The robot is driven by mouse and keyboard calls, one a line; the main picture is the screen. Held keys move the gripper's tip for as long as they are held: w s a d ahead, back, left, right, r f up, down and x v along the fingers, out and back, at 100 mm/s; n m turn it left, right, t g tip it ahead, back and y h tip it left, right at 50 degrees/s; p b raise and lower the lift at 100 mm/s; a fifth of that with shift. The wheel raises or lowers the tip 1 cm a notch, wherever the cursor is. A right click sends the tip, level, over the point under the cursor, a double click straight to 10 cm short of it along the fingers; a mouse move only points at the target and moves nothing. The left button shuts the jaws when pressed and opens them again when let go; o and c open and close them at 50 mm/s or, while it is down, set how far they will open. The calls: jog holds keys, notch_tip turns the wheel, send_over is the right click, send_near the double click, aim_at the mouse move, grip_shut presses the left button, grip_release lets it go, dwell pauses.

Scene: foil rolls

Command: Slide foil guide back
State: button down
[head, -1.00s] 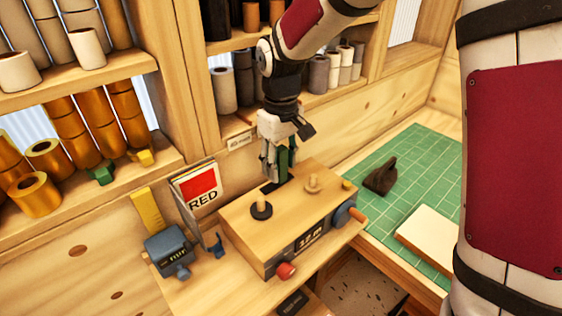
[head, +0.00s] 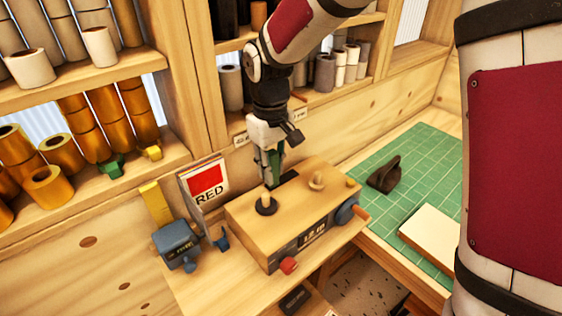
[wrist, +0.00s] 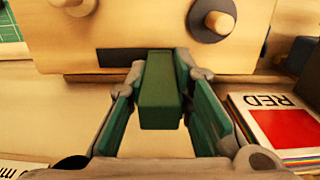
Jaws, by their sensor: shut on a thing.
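The foil guide looks like a dark green block (wrist: 160,100), held between the green pads of my gripper (head: 270,172). In the head view it is a green sliver (head: 276,163), partly hidden by the fingers. My gripper is shut on it, pointing down at the back edge of the wooden foil machine (head: 320,192). A dark slot (head: 286,180) shows in the machine's top just right of my fingers. In the wrist view the slot (wrist: 118,57) shows left of the green block. Where the block meets the slot is hard to see.
The machine has a peg on a black disc (head: 266,204), a pale peg (head: 317,181), a red knob (head: 289,266) and a side crank (head: 348,211). A RED card (head: 206,181) and a blue-grey device (head: 176,245) stand left. A green mat (head: 415,160) lies right.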

jog(key=shift+s+a, duration=0.1)
jog(key=shift+a, duration=0.1)
jog(key=c, duration=1.4)
grip_release()
jog(key=shift+r, duration=0.3)
notch_tip(320, 180, up, 11)
jog(key=shift+r, duration=0.25)
